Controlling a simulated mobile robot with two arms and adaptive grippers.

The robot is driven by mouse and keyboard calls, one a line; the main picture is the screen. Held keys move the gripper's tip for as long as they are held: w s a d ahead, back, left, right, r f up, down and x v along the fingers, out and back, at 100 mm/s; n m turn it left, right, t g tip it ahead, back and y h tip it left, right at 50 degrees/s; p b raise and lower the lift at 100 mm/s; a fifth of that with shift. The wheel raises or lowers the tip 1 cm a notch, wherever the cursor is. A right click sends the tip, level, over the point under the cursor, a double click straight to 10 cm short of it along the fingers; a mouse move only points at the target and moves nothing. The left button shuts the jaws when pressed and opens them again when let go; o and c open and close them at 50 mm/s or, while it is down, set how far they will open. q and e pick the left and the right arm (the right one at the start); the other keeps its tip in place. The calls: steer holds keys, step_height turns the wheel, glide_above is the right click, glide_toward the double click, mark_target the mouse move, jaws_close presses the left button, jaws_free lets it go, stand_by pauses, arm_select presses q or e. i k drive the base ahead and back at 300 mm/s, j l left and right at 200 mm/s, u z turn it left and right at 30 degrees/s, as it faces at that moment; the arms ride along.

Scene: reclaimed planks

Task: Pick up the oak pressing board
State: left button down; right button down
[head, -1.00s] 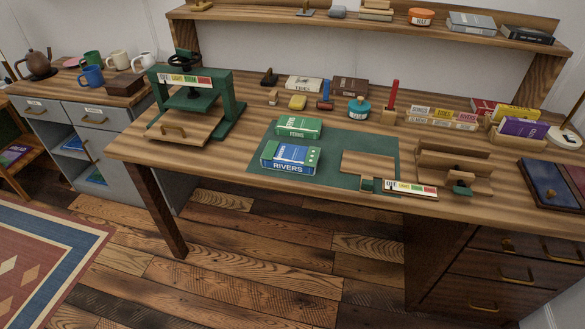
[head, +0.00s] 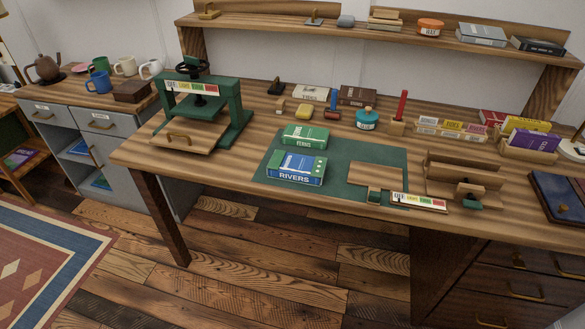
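A flat, light-brown wooden board (head: 376,176) lies at the right front of the green mat (head: 342,179) on the workbench. Another wooden board with a metal handle (head: 183,138) sits at the front of the green press (head: 235,122), at the bench's left end. I cannot tell from the picture which one is the oak pressing board. Neither of my grippers is in view.
A blue "RIVERS" book (head: 296,169) and a green "FERNS" book (head: 304,135) lie on the mat, left of the flat board. A wooden slotted holder (head: 464,177) stands to the right. A shelf (head: 375,37) runs along the back. Floor is clear before the bench.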

mark_target(377, 178)
steer(key=i, duration=1.35)
steer(key=l+z, duration=0.1)
steer(key=z, duration=0.4)
steer(key=l+z, duration=0.15)
steer(key=z, duration=0.35)
